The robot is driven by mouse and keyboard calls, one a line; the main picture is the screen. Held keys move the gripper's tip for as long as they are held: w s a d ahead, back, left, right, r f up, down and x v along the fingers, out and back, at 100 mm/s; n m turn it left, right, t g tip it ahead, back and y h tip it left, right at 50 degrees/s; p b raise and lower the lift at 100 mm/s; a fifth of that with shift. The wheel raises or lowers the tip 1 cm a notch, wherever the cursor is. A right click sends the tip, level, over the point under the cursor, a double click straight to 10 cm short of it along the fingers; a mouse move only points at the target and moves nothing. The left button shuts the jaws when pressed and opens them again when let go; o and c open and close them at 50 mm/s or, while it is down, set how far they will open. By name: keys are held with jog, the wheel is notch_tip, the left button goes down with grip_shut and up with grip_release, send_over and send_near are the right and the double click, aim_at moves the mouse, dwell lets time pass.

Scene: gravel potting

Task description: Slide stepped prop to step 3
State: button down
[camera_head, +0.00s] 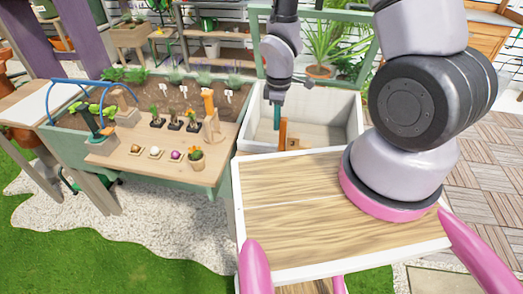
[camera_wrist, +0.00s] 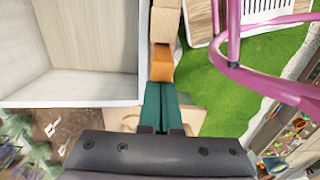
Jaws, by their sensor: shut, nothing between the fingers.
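My gripper (camera_head: 277,125) points down over the front part of a white-walled box, its teal fingers shut with nothing between them. In the wrist view, my fingertips (camera_wrist: 160,84) lie right by an orange block (camera_wrist: 161,64). The orange block joins or sits against pale wood pieces (camera_wrist: 163,25), which look like the stepped prop. In the head view, an orange-brown upright piece (camera_head: 283,134) stands at the box's near side, close to the fingertips. I cannot tell whether the fingers touch it. The step outline is not clear, so its position is hard to read.
The white box (camera_head: 338,110) stands right of a potting bench (camera_head: 190,172) with seedlings, small balls and a small pot. A green frame (camera_head: 259,55) rises behind the box. A white-edged wood top (camera_head: 290,210) lies in front. Pink rails (camera_wrist: 233,55) show in the wrist view.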

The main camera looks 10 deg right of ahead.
jog(key=shift+s+d, duration=0.2)
jog(key=shift+d, duration=0.35)
jog(key=shift+s+d, duration=0.15)
jog(key=shift+d, duration=0.35)
jog(key=shift+a, duration=0.15)
notch_tip(320, 180, up, 8)
jog(key=a, duration=0.1)
jog(key=shift+w+a, duration=0.3)
jog(key=shift+w, duration=0.05)
dwell(0.5)
dwell(0.3)
